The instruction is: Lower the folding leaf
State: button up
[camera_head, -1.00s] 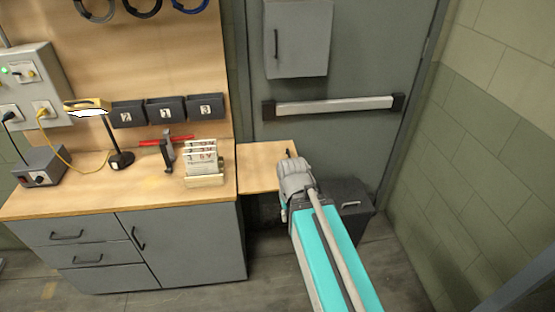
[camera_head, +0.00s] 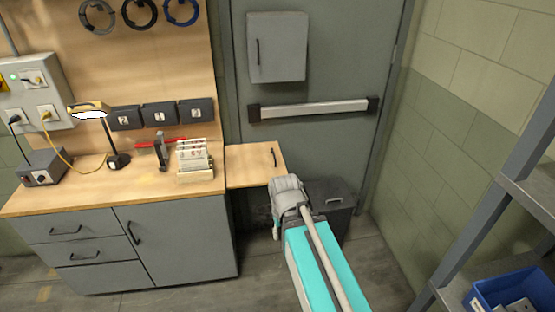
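The folding leaf (camera_head: 250,174) is a light wood panel at the right end of the workbench, standing out level with the bench top. A small dark handle (camera_head: 273,158) shows near its right edge. My gripper (camera_head: 285,194) is at the end of my arm, at the leaf's front right corner in the picture. My grey wrist overlaps that corner, and I cannot tell whether it touches. The fingers are hidden or too small to read. The space under the leaf is partly hidden by my arm.
The workbench (camera_head: 100,195) carries a card rack (camera_head: 195,174), a red clamp (camera_head: 161,150) and a lamp (camera_head: 115,160). A dark bin (camera_head: 332,207) stands behind my arm, before the grey door (camera_head: 315,150). A shelf with a blue crate (camera_head: 515,290) stands at right. Floor shows between.

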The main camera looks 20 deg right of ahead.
aim_at(254, 164)
jog(key=k, duration=0.15)
jog(key=z, duration=0.35)
jog(key=i, duration=1.2)
jog(key=u, duration=0.2)
